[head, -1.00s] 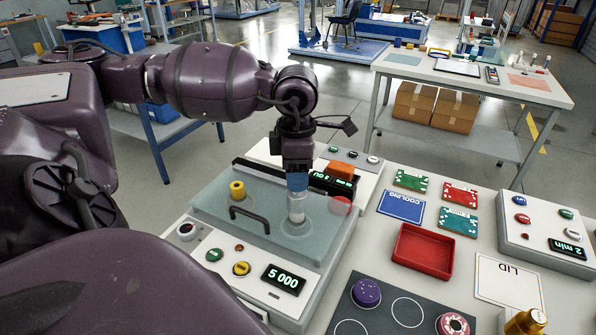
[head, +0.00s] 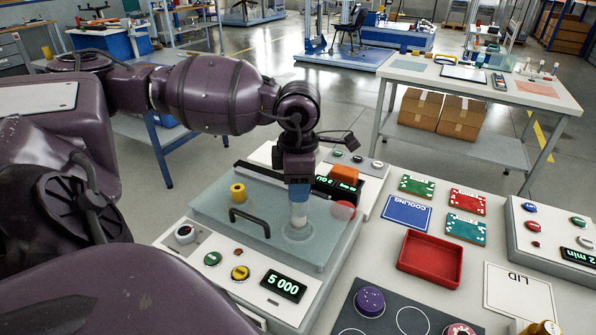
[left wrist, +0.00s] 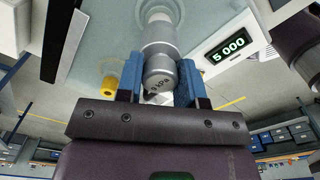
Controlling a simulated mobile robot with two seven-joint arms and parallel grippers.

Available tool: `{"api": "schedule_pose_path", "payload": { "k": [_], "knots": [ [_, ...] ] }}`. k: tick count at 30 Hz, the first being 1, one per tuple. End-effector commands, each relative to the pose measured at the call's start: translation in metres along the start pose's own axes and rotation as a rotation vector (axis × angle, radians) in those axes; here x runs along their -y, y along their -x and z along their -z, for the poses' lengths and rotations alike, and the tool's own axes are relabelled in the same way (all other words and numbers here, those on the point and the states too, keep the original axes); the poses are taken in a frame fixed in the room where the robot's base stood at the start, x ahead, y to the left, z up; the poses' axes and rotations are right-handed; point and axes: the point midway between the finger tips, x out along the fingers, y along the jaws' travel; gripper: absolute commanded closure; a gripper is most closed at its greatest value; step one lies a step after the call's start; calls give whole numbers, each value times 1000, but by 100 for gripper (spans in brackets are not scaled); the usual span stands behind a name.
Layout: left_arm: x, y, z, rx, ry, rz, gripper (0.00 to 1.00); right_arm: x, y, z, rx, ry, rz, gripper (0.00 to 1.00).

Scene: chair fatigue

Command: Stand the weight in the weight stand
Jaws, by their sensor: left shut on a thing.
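My left gripper (head: 298,190), with blue fingertips, points down and is shut on a silver cylindrical weight (head: 299,213). The left wrist view also shows the weight (left wrist: 160,68), with markings on its end, between the two blue fingers. The weight is upright over a pale ring on the translucent plate (head: 222,212) of the machine. I cannot tell whether its foot touches the plate. I cannot make out which thing is the weight stand. My right gripper is not in view.
A yellow spool-like piece (head: 238,192) and a black handle (head: 249,219) are left of the weight. The machine's display (head: 284,285) reads 5 000. An orange block (head: 344,178) is behind right. A red tray (head: 430,259) and circuit boards lie to the right.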

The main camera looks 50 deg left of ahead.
Motion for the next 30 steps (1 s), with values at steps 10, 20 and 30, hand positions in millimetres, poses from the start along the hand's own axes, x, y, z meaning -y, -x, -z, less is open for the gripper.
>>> {"api": "schedule_pose_path", "payload": {
  "k": [10, 20, 30],
  "knots": [
    [0, 9, 0, 3, 0, -2, 86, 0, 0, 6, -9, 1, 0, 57],
    [0, 18, 0, 3, 0, -3, 86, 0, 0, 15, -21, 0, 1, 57],
    [0, 26, 0, 2, 0, -2, 86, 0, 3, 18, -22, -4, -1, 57]
  ]
}}
